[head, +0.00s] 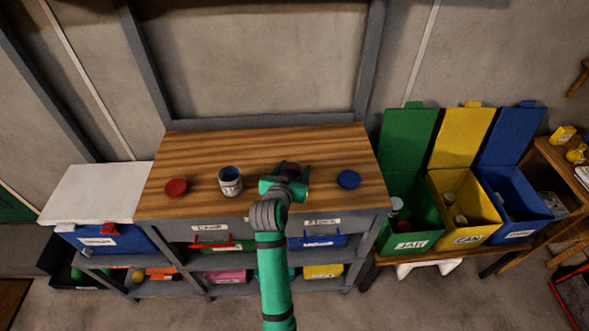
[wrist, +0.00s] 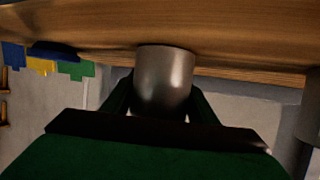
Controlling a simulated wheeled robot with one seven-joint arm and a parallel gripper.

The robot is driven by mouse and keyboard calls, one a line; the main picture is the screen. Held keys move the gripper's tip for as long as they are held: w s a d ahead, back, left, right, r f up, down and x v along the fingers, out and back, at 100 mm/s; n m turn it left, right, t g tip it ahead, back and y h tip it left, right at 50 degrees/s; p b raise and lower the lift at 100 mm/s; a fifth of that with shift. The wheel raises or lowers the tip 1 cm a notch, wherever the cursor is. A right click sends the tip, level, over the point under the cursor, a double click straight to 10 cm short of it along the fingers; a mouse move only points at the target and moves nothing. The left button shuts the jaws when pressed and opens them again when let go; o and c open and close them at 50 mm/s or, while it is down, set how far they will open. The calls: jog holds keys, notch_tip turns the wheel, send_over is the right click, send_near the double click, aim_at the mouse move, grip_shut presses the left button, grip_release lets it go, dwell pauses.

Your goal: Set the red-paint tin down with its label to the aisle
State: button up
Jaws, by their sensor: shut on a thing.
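My gripper (head: 288,180) is at the front middle of the wooden workbench (head: 300,140). It is shut on a tin that the gripper mostly hides in the head view; a dark red top (head: 291,167) shows between the fingers. In the wrist view, which is upside down, the held tin (wrist: 164,80) is a bare grey metal cylinder between the fingers. No label shows on its side facing the wrist camera. Its base is at or very near the bench top; I cannot tell whether it touches. The tin looks upright.
An open tin with blue paint and a white label (head: 230,182) stands left of my gripper. A red lid (head: 176,187) lies further left, a blue lid (head: 348,179) to the right. Green (head: 412,220), yellow (head: 466,215) and blue (head: 516,210) bins stand right of the bench.

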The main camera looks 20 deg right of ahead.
jog(key=o, duration=1.1)
jog(key=shift+f, duration=0.1)
jog(key=shift+o, duration=0.2)
jog(key=shift+r, duration=0.2)
jog(key=v, duration=1.2)
